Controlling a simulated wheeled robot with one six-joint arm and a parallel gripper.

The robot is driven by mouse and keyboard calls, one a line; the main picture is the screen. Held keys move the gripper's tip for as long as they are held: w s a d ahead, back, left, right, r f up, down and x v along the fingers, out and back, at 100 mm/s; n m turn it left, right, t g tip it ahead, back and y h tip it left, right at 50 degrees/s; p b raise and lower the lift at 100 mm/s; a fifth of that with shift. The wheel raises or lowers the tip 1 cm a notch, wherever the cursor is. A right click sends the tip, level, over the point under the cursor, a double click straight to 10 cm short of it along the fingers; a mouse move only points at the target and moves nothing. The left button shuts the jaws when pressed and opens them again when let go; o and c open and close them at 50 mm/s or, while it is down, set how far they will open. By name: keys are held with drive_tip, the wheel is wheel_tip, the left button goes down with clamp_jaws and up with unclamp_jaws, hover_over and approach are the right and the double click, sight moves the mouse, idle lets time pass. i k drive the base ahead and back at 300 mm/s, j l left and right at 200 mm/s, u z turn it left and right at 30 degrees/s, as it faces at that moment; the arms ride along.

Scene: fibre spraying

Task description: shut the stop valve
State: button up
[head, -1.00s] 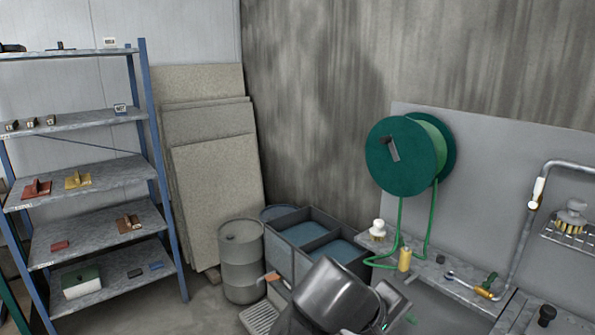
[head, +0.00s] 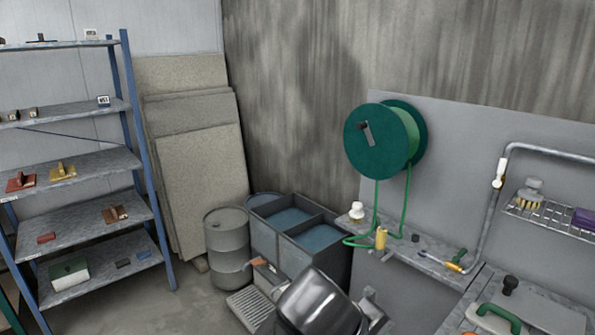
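A dark metallic link of my arm (head: 320,303) shows at the bottom centre, well left of and lower than the fitting. My gripper's fingers cannot be seen.
A green hose reel (head: 376,140) hangs on the panel, its hose running down to the ledge. A yellow bottle-like thing (head: 381,238) and a white-topped one (head: 356,212) stand there. A wire rack (head: 540,213) is at right. Tanks (head: 265,239), a drum (head: 228,262) and a shelf (head: 85,165) stand left.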

sight(497, 183)
drive_tip(key=z, duration=1.35)
